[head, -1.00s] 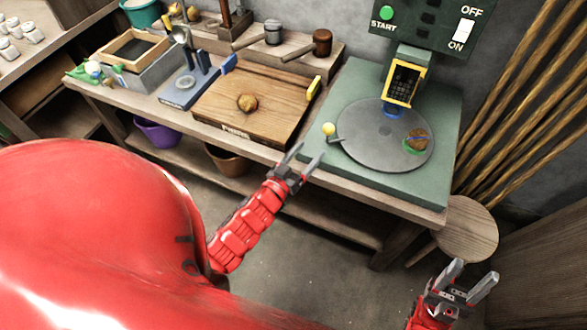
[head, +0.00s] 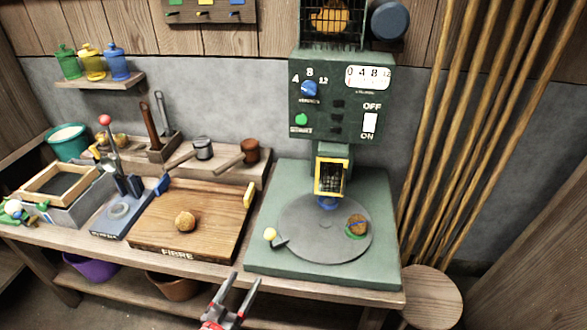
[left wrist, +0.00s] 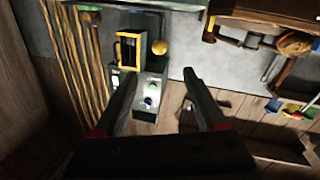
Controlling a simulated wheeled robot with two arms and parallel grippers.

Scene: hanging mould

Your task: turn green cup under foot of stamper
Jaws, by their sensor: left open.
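The green cup (head: 347,236) sits on the right part of a round grey turntable (head: 310,246), with a brown lump in it. A lever with a yellow knob (head: 270,234) sticks out at the turntable's left. My left gripper (head: 246,280) is open and empty, in front of the bench and left of the turntable. Its open fingers (left wrist: 160,92) also show in the left wrist view. My right gripper is out of view.
The green machine panel (head: 336,105) stands behind, with a START button and switch. Poles (head: 465,130) lean at the right, near a round stool (head: 432,296).

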